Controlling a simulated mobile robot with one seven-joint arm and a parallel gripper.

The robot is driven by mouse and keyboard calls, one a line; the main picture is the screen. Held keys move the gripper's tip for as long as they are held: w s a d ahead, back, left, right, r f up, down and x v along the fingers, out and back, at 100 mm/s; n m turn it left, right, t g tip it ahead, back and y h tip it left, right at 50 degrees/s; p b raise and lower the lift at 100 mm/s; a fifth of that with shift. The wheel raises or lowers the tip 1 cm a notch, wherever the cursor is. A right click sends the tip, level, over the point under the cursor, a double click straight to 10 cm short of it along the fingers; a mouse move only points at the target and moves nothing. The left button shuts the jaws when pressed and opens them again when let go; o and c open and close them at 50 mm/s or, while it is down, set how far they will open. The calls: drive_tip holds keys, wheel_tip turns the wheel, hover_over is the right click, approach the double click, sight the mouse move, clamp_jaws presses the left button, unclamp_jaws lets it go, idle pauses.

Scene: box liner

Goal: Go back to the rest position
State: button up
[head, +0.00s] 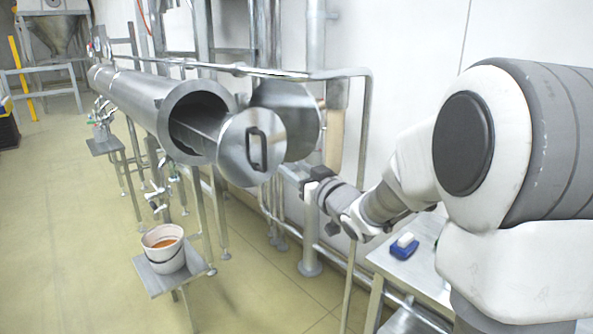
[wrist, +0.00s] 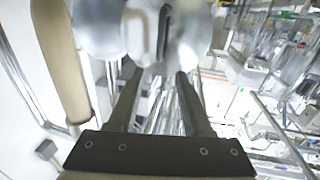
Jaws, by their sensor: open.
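My gripper (head: 305,186) is at the end of my outstretched arm in the head view, just right of a round steel lid (head: 235,146) with a dark handle (head: 257,148). In the wrist view the two fingers of my gripper (wrist: 160,76) stand apart with nothing held between them. The handle (wrist: 163,32) shows ahead of the fingertips, blurred, in front of shiny metal. A gap seems to separate them, but I cannot tell how wide it is. The lid stands by the mouth of a long steel tube (head: 150,98), whose dark inside is partly visible.
A small steel table (head: 425,262) below my arm holds a blue and white item (head: 404,246). A white bucket (head: 164,250) with orange content stands on a small stand at the lower left. Pipes and a vertical post (head: 358,200) are close to my forearm.

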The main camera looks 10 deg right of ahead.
drive_tip(key=shift+r, duration=0.1)
drive_tip(key=s+d+r+m+g+h+p, duration=0.2)
drive_tip(key=s+r+h+p, duration=0.1)
drive_tip(key=s, duration=0.3)
drive_tip(key=s+d+r+m+g+h+p, duration=0.1)
drive_tip(key=s+d+r+g+h+p, duration=0.2)
drive_tip(key=s, duration=0.4)
drive_tip(key=s+a+g+p, duration=0.2)
drive_tip(key=s+g, duration=0.1)
drive_tip(key=s, duration=0.8)
drive_tip(key=s+a+f+g+p, duration=0.1)
drive_tip(key=s+a+g+p, duration=0.1)
drive_tip(key=s, duration=0.8)
drive_tip(key=shift+s+a+f+m+g+p, duration=0.35)
drive_tip(key=shift+a+g+p, duration=0.1)
drive_tip(key=shift+g, duration=0.35)
